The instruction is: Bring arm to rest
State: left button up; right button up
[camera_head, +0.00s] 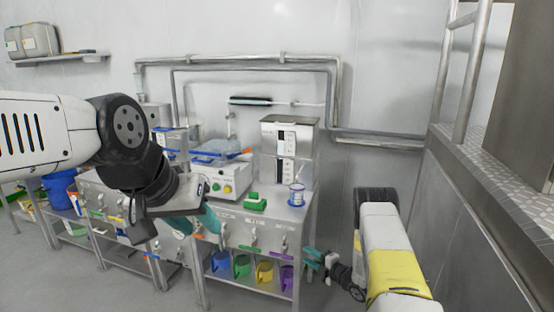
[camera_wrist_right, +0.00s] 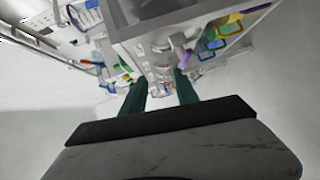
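My left arm comes in from the left in the head view. Its gripper (camera_head: 205,226), with teal fingers, hangs in front of the steel bench. The two fingers look apart, with nothing visible between them. My right arm, white and yellow, is low at the right of the head view. Its gripper (camera_head: 311,262) points left, near the bench's right end. In the right wrist view the two green fingers of this gripper (camera_wrist_right: 160,86) stand apart with nothing held between them.
The steel bench (camera_head: 305,222) carries a white device (camera_head: 220,177), a green object (camera_head: 255,202) and a small white-and-blue tub (camera_head: 296,194). A metal platform (camera_head: 497,165) with a rail stands right. Floor shows at lower left.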

jog(key=w+d+r+m+h, duration=0.2)
jog(key=w+r, duration=0.1)
jog(key=r, duration=0.3)
jog(key=w+d+r+m+h, duration=0.2)
jog(key=w+r, duration=0.1)
jog(key=r, duration=0.4)
jog(key=s+d+r+m+h, duration=0.1)
jog(key=d+r+m+h, duration=0.15)
jog(key=r, duration=0.55)
jog(key=s+d+r+m+h, duration=0.15)
jog(key=r+m, duration=0.25)
jog(key=r, duration=0.4)
jog(key=s+a+r+m+g+h, duration=0.15)
jog(key=s+r+m, duration=0.25)
jog(key=s+r, duration=0.45)
jog(key=s+r+m+g, duration=0.2)
jog(key=s+r+m, duration=0.35)
jog(key=s, duration=0.65)
jog(key=s+a+m+g+y, duration=0.1)
jog(key=s+a+m, duration=0.1)
jog(key=s, duration=0.9)
jog(key=s+a+m+g+y, duration=0.1)
jog(key=s+a+m+g, duration=0.1)
jog(key=s, duration=0.9)
jog(key=shift+s+a+r, duration=0.35)
jog(key=shift+s+a, duration=0.05)
jog(key=shift+a, duration=0.15)
